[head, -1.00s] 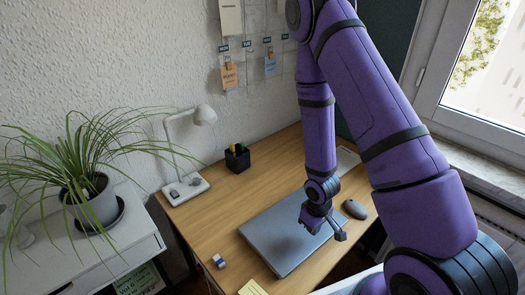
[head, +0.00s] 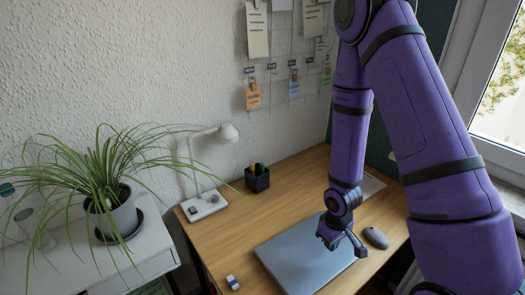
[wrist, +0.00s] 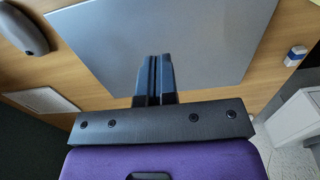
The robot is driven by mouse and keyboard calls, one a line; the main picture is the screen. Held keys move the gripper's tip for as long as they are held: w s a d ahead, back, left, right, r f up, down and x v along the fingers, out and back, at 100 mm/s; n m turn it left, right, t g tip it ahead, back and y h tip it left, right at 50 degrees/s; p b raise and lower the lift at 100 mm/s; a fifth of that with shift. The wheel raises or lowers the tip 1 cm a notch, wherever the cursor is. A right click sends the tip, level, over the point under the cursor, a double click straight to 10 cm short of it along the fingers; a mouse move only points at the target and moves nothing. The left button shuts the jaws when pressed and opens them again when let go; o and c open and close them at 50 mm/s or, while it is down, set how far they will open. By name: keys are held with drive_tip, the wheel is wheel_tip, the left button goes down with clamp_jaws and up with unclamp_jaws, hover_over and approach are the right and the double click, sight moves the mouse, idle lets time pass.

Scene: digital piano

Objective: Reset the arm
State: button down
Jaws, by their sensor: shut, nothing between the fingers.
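My purple arm comes down from the upper right in the head view. My gripper (head: 343,245) is over the right part of a closed grey laptop (head: 300,258) on the wooden desk. In the wrist view my gripper (wrist: 156,62) has its two dark fingers together with nothing between them, and the laptop (wrist: 215,38) lies behind them. I cannot tell the exact height of the fingers above the lid.
A dark mouse (head: 376,238) lies right of the laptop. A black pen cup (head: 257,179) and a white lamp (head: 205,205) stand at the back of the desk (head: 235,240). An eraser (head: 232,282) lies at front left. A potted plant (head: 124,218) stands on the white cabinet at left.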

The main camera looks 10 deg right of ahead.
wheel_tip(320, 180, up, 25)
drive_tip(key=w+m+t+h, duration=0.1)
drive_tip(key=w+m+t, duration=0.1)
drive_tip(key=t, duration=0.1)
drive_tip(key=s+a+r+m+t+y, duration=0.1)
drive_tip(key=s+r+m+t, duration=0.1)
drive_tip(key=s+r, duration=1.3)
wheel_tip(320, 180, up, 4)
drive_tip(key=shift+s+a+f, duration=0.15)
drive_tip(key=shift+s+a, duration=0.1)
drive_tip(key=shift+s, duration=0.1)
